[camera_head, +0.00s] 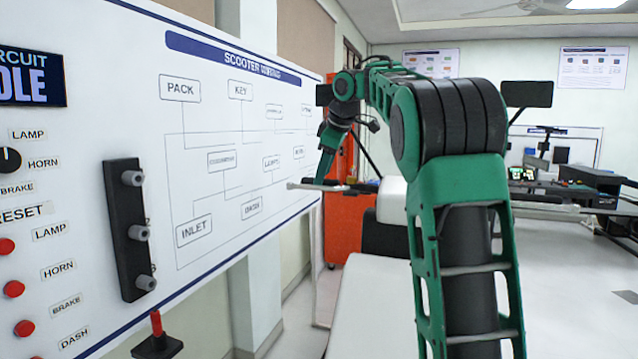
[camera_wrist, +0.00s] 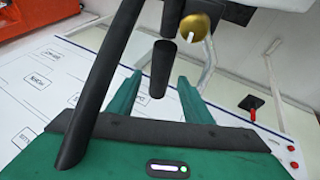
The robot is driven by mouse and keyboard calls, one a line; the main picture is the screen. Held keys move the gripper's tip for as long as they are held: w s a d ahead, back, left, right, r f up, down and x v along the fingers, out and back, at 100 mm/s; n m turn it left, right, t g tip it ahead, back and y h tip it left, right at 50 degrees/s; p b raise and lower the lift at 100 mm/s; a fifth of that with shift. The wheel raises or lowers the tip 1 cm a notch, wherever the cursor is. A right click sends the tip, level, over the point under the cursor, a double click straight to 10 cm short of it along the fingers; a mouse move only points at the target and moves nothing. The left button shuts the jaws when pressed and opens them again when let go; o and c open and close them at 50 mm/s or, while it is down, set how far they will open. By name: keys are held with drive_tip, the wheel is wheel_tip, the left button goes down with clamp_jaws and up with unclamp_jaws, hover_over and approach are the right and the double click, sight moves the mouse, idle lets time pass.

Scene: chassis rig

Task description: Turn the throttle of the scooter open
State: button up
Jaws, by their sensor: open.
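The scooter's handlebar shows in the wrist view, with a short black cylindrical grip (camera_wrist: 160,70) that looks like the throttle. A round brass-coloured part (camera_wrist: 194,27) is beside its upper end. My gripper (camera_wrist: 158,84) is open, its green fingers on either side of the grip in the picture. I cannot tell whether they touch it or how deep it sits between them. In the head view my gripper (camera_head: 331,152) points down above a pale bar (camera_head: 318,187) at the scooter's front. The throttle is not clear there.
A white wiring board (camera_head: 185,250) runs along the left, close to my gripper, with a black strip of knobs (camera_head: 128,230) and red buttons. A red lever (camera_head: 156,323) stands below it. An orange cabinet (camera_head: 343,235) is behind. Open floor lies to the right.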

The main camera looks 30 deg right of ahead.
drive_tip(key=shift+x, duration=1.4)
drive_tip(key=c, duration=1.1)
drive_tip(key=shift+o, duration=0.2)
drive_tip(key=shift+d, duration=0.1)
drive_tip(key=shift+w+g+y, duration=0.15)
drive_tip(key=shift+g+y, duration=0.25)
drive_tip(key=shift+y, duration=0.2)
drive_tip(key=shift+r, duration=0.15)
drive_tip(key=o, duration=1.1)
drive_tip(key=shift+c, duration=0.2)
